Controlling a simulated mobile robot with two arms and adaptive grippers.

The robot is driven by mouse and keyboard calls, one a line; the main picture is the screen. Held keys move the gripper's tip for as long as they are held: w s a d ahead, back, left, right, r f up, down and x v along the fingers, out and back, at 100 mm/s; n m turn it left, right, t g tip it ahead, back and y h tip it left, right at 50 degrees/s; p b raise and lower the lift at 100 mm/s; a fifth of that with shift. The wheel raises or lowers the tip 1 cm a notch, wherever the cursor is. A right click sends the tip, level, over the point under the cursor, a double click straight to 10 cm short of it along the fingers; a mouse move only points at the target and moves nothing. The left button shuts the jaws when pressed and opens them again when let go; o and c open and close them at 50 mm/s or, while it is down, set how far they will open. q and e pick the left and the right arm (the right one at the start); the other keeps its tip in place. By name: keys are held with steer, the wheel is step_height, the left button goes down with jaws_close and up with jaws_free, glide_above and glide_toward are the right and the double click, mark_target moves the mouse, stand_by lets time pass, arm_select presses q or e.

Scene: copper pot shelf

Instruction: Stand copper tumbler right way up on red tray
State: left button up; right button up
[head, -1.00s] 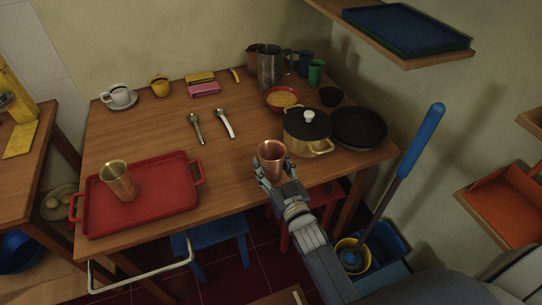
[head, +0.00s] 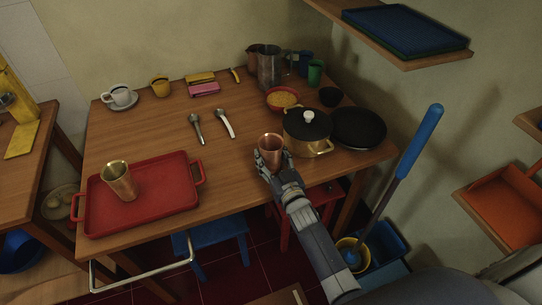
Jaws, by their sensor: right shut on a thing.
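A copper tumbler (head: 271,143) is held in my right gripper (head: 268,162) at the table's front edge, right of the middle. It is upright with its open mouth up. The fingers cover its lower part, so I cannot tell whether its base touches the table. The red tray (head: 171,202) lies on the table at the front left. A brass-coloured tumbler (head: 119,181) stands upright on its left half. My left gripper is not in view.
A lidded pot (head: 306,133) and a dark pan (head: 358,128) stand just right of the held tumbler. Two metal utensils (head: 225,123) lie mid-table. A cup on a saucer (head: 120,97) is at the back left. The table between the tray and my gripper is clear.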

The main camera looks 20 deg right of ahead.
steer(key=shift+f, duration=0.15)
steer(key=o, duration=1.2)
